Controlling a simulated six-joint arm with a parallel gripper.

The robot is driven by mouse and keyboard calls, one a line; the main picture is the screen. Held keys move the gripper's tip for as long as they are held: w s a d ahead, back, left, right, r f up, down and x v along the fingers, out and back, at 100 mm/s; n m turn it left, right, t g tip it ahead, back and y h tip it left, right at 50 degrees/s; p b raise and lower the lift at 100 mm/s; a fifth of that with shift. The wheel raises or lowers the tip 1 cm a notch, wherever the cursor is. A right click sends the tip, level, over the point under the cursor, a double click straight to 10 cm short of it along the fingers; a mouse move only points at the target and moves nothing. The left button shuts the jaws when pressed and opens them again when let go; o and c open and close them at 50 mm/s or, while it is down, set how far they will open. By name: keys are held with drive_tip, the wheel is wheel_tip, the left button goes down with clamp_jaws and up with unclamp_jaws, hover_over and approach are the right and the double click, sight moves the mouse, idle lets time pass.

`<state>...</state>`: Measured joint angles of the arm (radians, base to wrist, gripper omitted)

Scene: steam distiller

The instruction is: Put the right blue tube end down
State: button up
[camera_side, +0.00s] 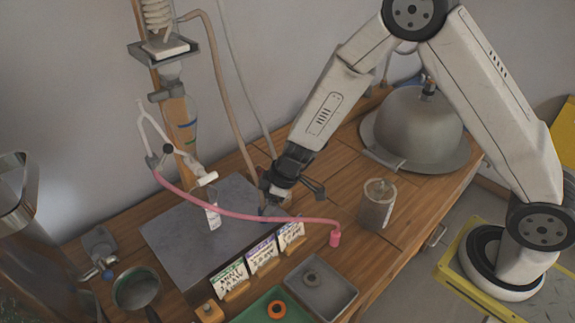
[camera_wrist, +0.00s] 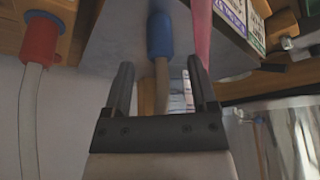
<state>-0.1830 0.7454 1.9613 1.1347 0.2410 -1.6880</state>
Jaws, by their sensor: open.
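In the wrist view a blue tube end (camera_wrist: 160,36) sits on a pale tube that runs between the spread fingers of my gripper (camera_wrist: 161,72). The blue end is just beyond the fingertips, over the grey plate; I cannot tell if it touches the plate. In the side view my gripper (camera_side: 292,188) is open, low above the plate's right part. A small blue piece (camera_side: 263,212) shows beside it, partly hidden. I cannot tell whether the fingers touch the tube.
A pink hose (camera_side: 255,216) crosses the grey plate (camera_side: 170,237) near my gripper. Label cards (camera_side: 262,254) stand along its front. A glass jar (camera_side: 377,204) and metal dome (camera_side: 418,125) stand to the right. The wrist view shows a red tube end (camera_wrist: 40,42) at left.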

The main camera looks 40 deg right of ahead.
drive_tip(key=v, duration=0.8)
drive_tip(key=shift+r, duration=0.1)
idle(0.6)
drive_tip(key=s+d+r+m+h, duration=0.1)
drive_tip(key=s+d+r+m, duration=0.1)
drive_tip(key=s+d+m, duration=0.2)
drive_tip(key=s+d+r+m+h, duration=0.2)
drive_tip(key=s+d+m, duration=0.3)
drive_tip(key=s, duration=0.5)
drive_tip(key=shift+s+d+r+g, duration=0.25)
drive_tip(key=shift+d+r+g, duration=0.05)
drive_tip(key=shift+d, duration=0.2)
